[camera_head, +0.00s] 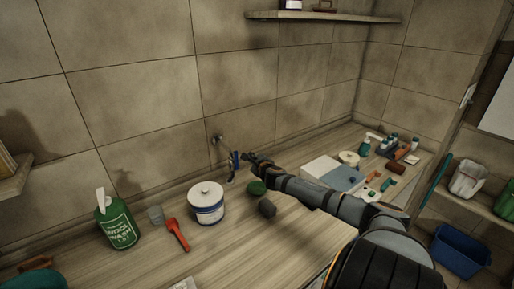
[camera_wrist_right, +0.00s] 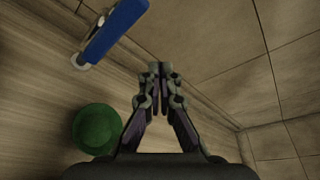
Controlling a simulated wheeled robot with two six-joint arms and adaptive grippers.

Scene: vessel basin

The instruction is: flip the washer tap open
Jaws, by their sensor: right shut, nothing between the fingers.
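The washer tap (camera_head: 234,161) stands by the tiled wall at the back of the counter, behind the white tub. Its blue lever (camera_wrist_right: 113,32) shows large at the top left of the right wrist view. My right gripper (camera_head: 248,156) is just to the right of the tap in the head view. In the right wrist view its fingertips (camera_wrist_right: 160,68) are together with nothing between them, and the blue lever lies apart from them to the upper left. I cannot tell the lever's exact setting. My left gripper is not in view.
A white tub (camera_head: 207,212) stands in front of the tap. A green round object (camera_head: 257,188) lies below my right gripper and a dark object (camera_head: 267,208) is near it. A green bottle (camera_head: 117,224) and a red-handled tool (camera_head: 175,233) are at left. A shelf (camera_head: 325,16) is above.

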